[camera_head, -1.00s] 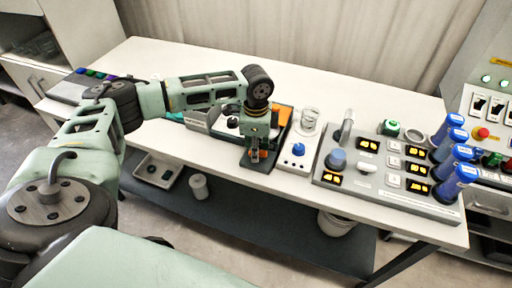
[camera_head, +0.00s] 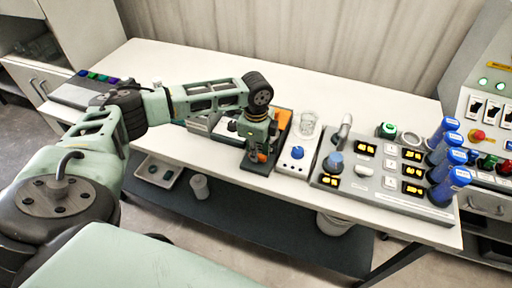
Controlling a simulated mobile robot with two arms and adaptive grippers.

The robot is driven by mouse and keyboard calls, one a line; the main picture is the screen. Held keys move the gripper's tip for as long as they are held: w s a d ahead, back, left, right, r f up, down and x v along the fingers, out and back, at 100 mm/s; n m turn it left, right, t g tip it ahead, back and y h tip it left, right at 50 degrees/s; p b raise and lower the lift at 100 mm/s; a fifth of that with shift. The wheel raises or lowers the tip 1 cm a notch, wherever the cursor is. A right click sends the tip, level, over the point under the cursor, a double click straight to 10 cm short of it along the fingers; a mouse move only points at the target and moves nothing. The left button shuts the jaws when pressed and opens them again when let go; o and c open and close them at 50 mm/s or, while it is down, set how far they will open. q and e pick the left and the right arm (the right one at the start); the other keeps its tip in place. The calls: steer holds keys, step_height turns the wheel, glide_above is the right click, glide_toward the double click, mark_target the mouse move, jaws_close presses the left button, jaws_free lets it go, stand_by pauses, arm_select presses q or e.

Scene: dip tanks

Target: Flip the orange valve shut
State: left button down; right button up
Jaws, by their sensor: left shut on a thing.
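The orange valve (camera_head: 262,157) shows as a small orange patch low beside my left gripper, on a dark base plate (camera_head: 254,167) near the table's front edge. My left gripper (camera_head: 254,154) points down over this plate and is shut on the valve. The gripper and wrist hide most of the valve, so its handle angle cannot be told. My right gripper is not in view.
A grey panel (camera_head: 400,200) with yellow displays and several blue-capped cylinders stands to the right. The back of the white table (camera_head: 200,68) is clear.

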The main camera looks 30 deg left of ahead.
arm_select(q)
steer(key=shift+r, duration=0.1)
steer(key=c, duration=1.7)
jaws_free()
step_height(320, 180, up, 12)
